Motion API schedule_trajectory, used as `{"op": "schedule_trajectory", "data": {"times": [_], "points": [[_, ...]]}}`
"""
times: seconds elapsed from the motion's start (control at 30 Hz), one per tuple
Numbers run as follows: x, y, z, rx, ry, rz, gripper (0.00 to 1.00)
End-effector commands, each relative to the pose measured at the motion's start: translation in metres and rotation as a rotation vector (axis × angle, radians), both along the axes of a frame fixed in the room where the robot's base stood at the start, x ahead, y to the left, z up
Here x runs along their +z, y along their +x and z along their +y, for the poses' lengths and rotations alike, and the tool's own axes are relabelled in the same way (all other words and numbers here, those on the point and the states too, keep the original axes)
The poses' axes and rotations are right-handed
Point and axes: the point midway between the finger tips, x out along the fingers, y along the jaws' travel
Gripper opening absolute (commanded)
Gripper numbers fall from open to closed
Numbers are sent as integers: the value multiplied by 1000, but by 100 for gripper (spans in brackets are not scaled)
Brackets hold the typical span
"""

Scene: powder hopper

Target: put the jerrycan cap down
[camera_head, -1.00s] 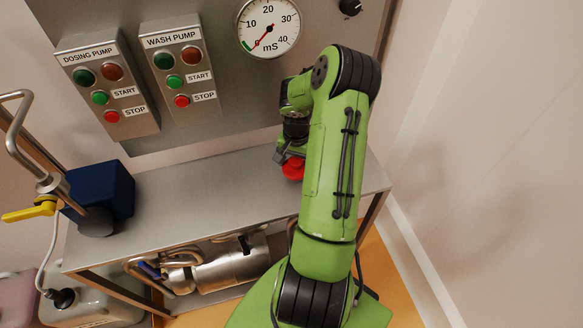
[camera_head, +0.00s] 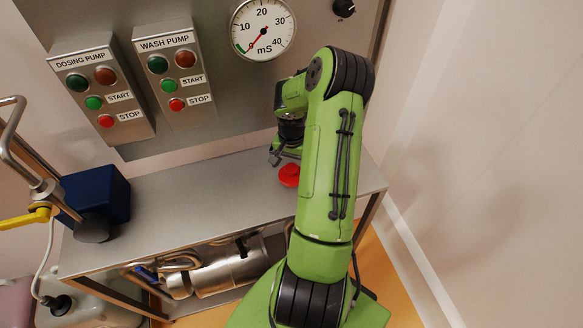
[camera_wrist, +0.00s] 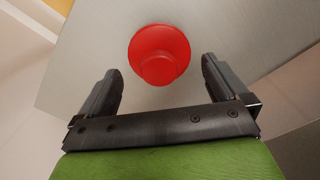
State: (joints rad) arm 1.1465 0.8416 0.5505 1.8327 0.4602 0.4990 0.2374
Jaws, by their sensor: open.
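The jerrycan cap (camera_head: 289,175) is a round red cap with a smaller raised knob. It rests on the steel shelf top (camera_head: 215,195), partly beside my arm in the head view. In the wrist view the cap (camera_wrist: 159,54) lies just beyond my fingertips, centred between them and apart from both. My gripper (camera_wrist: 161,78) is open and empty. In the head view my gripper (camera_head: 277,156) is above and slightly behind the cap, with part of it hidden by my arm.
A dark blue box-shaped unit (camera_head: 97,195) stands at the shelf's left, near a yellow-handled valve (camera_head: 28,217). Pump control boxes (camera_head: 100,88) and a dial gauge (camera_head: 263,29) are on the back panel. A steel vessel (camera_head: 228,270) lies below. The shelf middle is clear.

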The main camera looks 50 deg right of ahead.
Motion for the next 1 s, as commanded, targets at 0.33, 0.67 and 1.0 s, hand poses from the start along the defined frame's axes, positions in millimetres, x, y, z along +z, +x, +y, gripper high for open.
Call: {"op": "schedule_trajectory", "data": {"times": [0.33, 0.67, 1.0], "points": [[87, 0, -1, -1, -3, -1, 100], [110, 6, 11, 48, -22, 0, 100], [247, -1, 179, 646, -265, -101, 100]]}}
